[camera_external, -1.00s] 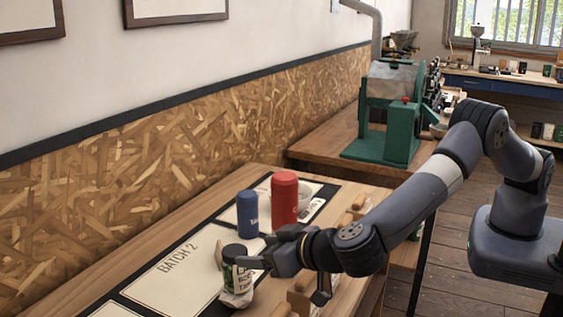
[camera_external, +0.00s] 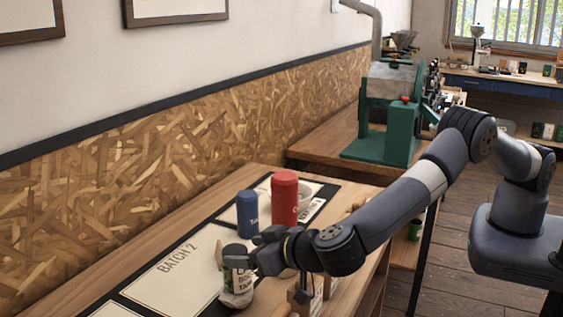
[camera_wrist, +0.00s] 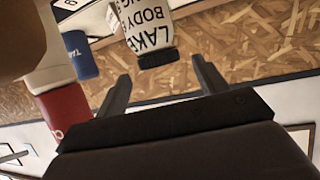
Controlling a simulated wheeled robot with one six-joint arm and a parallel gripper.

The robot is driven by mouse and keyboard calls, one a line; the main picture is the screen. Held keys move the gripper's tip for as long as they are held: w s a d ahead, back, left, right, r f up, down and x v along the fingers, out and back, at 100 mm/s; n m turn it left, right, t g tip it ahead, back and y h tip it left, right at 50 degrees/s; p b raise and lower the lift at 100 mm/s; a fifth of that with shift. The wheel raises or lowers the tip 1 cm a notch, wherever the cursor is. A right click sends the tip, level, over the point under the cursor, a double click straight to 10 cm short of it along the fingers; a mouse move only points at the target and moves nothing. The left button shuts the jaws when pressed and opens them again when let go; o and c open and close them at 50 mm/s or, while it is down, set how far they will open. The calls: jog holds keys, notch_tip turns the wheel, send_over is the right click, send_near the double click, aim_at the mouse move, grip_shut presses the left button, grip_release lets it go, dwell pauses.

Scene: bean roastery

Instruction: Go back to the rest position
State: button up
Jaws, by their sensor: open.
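My gripper (camera_external: 243,262) is at a pale labelled container with a dark cap (camera_external: 238,290) on the table, at the near end of the dark-framed mat. In the wrist view the two fingers (camera_wrist: 163,85) are spread apart with nothing clamped between them. The container (camera_wrist: 145,25) shows in the wrist view just beyond the fingertips, its dark cap towards them, with lettering reading "LAKE BODY". In the external view the fingers partly hide it, and I cannot tell whether they touch it.
The "BATCH 2" panel (camera_external: 172,268) is bare to the left. A green roasting machine (camera_external: 388,130) stands farther back.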

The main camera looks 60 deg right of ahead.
aim_at(229, 247)
jog(key=p+x, duration=0.1)
jog(key=x, duration=0.5)
jog(key=shift+w+d+f, duration=0.15)
jog(key=shift+w+f, duration=0.05)
jog(key=shift+w, duration=0.1)
jog(key=shift+r, duration=0.5)
jog(key=shift+s+r, duration=0.1)
jog(key=shift+r, duration=0.6)
